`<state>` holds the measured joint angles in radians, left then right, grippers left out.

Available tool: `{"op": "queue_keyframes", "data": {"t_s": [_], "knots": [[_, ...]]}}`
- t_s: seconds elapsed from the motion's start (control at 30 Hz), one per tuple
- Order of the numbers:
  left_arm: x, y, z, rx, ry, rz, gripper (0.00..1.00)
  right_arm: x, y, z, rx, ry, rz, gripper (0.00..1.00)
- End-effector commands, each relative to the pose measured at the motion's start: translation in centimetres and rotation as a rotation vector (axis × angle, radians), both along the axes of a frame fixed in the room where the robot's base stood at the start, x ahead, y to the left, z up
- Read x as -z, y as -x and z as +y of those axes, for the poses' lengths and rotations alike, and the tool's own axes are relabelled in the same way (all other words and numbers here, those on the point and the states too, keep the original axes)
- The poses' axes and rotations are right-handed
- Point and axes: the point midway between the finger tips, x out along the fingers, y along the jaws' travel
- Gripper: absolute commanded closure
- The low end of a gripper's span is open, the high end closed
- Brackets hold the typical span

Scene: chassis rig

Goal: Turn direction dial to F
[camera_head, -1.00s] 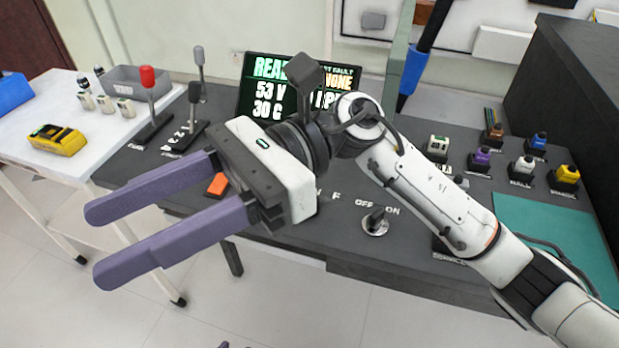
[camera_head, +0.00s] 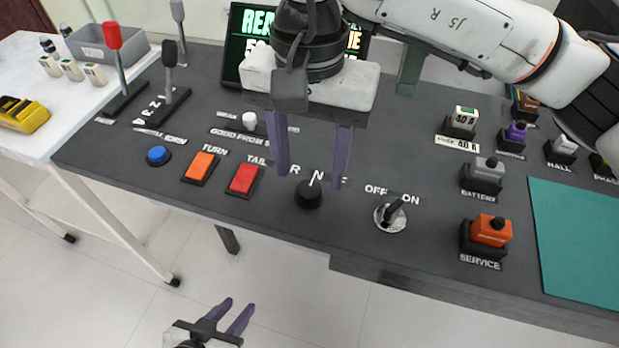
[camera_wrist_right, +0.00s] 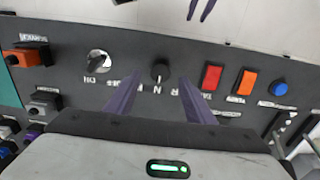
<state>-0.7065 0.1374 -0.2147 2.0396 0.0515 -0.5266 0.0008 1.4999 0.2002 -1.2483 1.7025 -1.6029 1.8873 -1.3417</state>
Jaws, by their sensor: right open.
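The direction dial (camera_head: 308,195) is a round black knob on the dark console, with the letters R, N and F above it. Its white pointer is toward N. The dial also shows in the right wrist view (camera_wrist_right: 159,71), upside down. My right gripper (camera_head: 311,180) is open and empty, fingers pointing down, one to each side of the dial in the picture. In the wrist view its fingers appear on both sides below the dial, apart from it. The F is partly covered by a finger. My left gripper (camera_head: 238,305) is open and empty, low in front of the console.
The OFF/ON key switch (camera_head: 390,215) is right of the dial. The red TAIL button (camera_head: 244,180) and orange TURN button (camera_head: 201,167) are left of it. The orange SERVICE block (camera_head: 490,232) and green mat (camera_head: 580,240) are at right.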

Motion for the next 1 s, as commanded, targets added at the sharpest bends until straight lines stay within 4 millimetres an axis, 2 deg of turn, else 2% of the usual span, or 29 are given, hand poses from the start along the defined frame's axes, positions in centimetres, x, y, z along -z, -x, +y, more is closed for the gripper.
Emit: {"op": "queue_keyframes", "data": {"t_s": [0.1, 0.23, 0.6, 0.63, 0.87, 1.0], "knots": [[0.2, 0.0, 0.0, 0.000, 0.000, 0.000, 0.69, 2.1, 0.1, 0.0, -0.001, -0.001, 0.003, 0.51], [0.2, -0.1, 0.0, 0.000, 0.000, -0.002, 0.69, 3.5, 0.1, 0.0, 0.000, -0.003, 0.001, 0.51], [0.1, -0.3, 0.0, -0.001, 0.000, -0.007, 0.69, 4.1, 0.0, 0.0, 0.000, -0.003, 0.001, 0.51], [0.1, -0.4, 0.1, -0.001, 0.000, -0.007, 0.69, 4.1, 0.0, 0.0, 0.000, -0.003, 0.001, 0.53], [0.1, -0.4, 0.1, 0.000, 0.000, -0.008, 0.69, 4.1, 0.0, 0.1, 0.000, -0.003, 0.001, 0.92], [0.1, -0.4, 0.1, 0.000, 0.000, -0.008, 0.69, 4.1, 0.0, 0.1, 0.004, -0.003, 0.001, 0.92]]}}
